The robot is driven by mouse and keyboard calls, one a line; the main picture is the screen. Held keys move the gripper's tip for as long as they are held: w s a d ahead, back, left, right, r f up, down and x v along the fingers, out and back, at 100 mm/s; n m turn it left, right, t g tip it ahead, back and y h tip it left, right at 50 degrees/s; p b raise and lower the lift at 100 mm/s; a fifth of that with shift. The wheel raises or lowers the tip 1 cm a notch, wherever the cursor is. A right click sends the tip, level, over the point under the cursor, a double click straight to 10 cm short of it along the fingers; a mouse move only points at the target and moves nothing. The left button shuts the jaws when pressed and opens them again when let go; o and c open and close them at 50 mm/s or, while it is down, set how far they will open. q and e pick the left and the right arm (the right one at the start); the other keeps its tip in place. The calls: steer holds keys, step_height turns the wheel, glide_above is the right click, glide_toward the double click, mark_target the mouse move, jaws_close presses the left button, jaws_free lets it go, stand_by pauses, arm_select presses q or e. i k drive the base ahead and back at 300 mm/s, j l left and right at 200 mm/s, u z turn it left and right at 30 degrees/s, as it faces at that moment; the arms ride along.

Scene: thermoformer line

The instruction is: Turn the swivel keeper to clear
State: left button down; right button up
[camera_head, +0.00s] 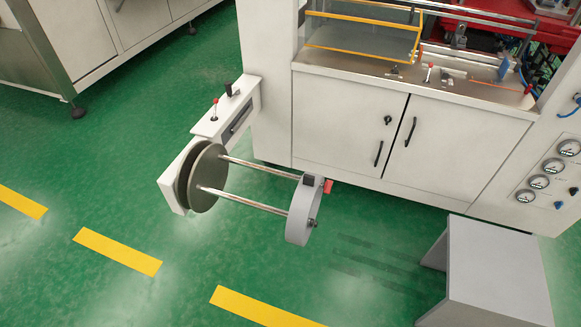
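A reel holder with a grey-brown round flange (208,180) sticks out from the side of the white machine. Two metal bars (258,203) run from the flange to a light grey ring-shaped end plate (301,222). A small dark block and a red piece (329,186) sit at the top of this end plate. I cannot tell for certain which part is the swivel keeper, or how it is turned. Neither of my grippers is in view.
The white machine cabinet (345,115) with two closed doors stands behind the holder. A grey stand (497,262) is at the lower right. Pressure gauges (540,182) line the right panel. Green floor with yellow dashes (118,250) is clear in front.

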mark_target(329, 183)
steer(key=i+l, duration=0.15)
steer(key=l, duration=0.15)
steer(key=i+l, duration=0.1)
steer(key=l, duration=0.15)
steer(key=i+l+u, duration=0.1)
steer(key=l, duration=0.2)
steer(key=i+l+u, duration=0.2)
steer(key=i+l, duration=0.2)
steer(key=u, duration=1)
steer(key=l+z, duration=0.25)
steer(key=k+l+z, duration=0.1)
steer(key=l+z, duration=0.15)
steer(key=l, duration=0.15)
